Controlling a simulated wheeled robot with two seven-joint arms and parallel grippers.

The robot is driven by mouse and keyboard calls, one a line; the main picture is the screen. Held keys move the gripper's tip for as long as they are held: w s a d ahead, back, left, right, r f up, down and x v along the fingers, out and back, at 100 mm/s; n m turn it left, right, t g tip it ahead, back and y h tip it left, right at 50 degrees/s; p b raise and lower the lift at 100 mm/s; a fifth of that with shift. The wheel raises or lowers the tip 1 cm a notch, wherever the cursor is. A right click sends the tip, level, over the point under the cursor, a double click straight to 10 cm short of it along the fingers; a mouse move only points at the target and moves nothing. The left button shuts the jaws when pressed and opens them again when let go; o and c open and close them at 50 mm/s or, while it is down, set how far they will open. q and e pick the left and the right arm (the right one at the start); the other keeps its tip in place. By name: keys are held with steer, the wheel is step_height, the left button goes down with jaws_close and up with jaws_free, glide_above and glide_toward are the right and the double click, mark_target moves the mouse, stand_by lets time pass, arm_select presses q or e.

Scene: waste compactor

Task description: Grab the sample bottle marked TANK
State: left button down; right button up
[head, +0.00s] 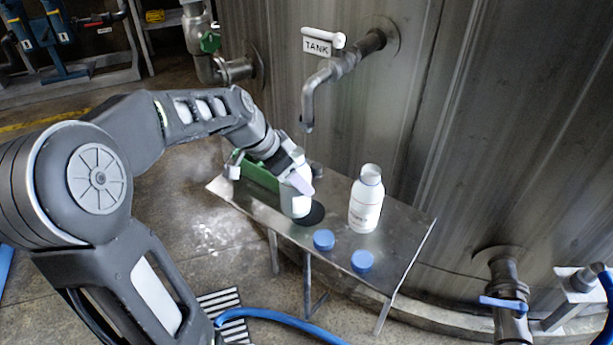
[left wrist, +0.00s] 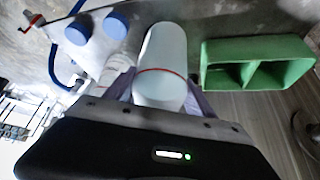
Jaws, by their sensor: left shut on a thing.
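My left gripper (head: 301,180) is shut on a white sample bottle (head: 294,203) at the middle of the metal table. The bottle stands upright beside a dark round spot on the table top. In the left wrist view the bottle (left wrist: 163,62), with a red line around it, sits between the fingers of my left gripper (left wrist: 160,95). Any lettering on it is not readable there. A second white bottle (head: 366,203) with small red print stands open to the right; its print is too small to read. My right gripper is not in view.
The metal table (head: 400,245) also holds two blue caps (head: 324,240) in front and a green divided box (head: 258,174) behind my gripper. A metal spout (head: 310,100) hangs from the tank wall beside a TANK sign (head: 317,47). A blue hose (head: 280,319) lies below.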

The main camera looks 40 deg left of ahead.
arm_select(q)
steer(key=s+a, duration=0.3)
steer(key=s, duration=0.4)
steer(key=s+a+b, duration=0.1)
steer(key=s+a, duration=0.2)
steer(key=s, duration=0.3)
steer(key=shift+s, duration=0.35)
